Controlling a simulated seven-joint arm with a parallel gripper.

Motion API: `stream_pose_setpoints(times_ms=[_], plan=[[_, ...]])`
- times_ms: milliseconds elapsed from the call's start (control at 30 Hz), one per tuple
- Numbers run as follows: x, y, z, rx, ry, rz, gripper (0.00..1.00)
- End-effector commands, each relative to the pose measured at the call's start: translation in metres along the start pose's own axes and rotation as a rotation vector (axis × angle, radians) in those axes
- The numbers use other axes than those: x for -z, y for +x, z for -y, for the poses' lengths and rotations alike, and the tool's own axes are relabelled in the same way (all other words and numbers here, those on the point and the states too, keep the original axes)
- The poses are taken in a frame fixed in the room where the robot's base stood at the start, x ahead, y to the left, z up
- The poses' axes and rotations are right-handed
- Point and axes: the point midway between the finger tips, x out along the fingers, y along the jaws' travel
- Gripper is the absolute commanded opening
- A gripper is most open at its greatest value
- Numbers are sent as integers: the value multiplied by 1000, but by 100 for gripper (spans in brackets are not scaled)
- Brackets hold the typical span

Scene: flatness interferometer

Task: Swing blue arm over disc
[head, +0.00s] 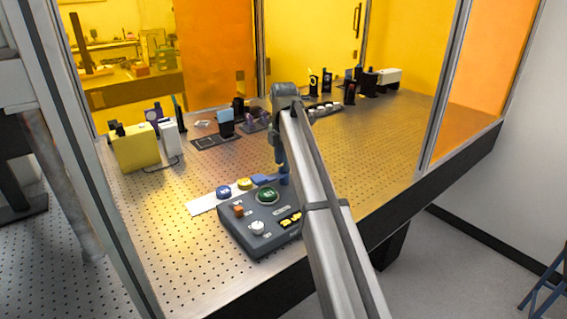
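My gripper (284,170) hangs down at the end of my arm, just behind the dark control box; it is small and partly hidden by my arm, so its fingers cannot be made out. A flat blue piece (262,180) lies right beside it on the left and may be the blue arm; whether they touch is unclear. A blue round piece (223,192) and a yellow round piece (245,184) sit in a row on a white strip (203,207). A green round piece (268,195) is on top of the control box. Which one is the disc is not clear.
The control box (258,232) stands at the table's front edge with an orange, a white and several yellow controls. A yellow box (137,149) and white box (169,136) stand at left. Dark optical mounts (226,124) line the back. The perforated table (165,235) is bare at front left.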

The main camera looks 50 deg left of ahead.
Motion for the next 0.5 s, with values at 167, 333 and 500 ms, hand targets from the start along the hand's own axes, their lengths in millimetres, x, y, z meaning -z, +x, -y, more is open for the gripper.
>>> stream_pose_setpoints(times_ms=[167,333,500], plan=[[0,10,0,-1,0,0,39],[0,12,0,-1,0,0,39],[0,12,0,-1,0,0,37]])
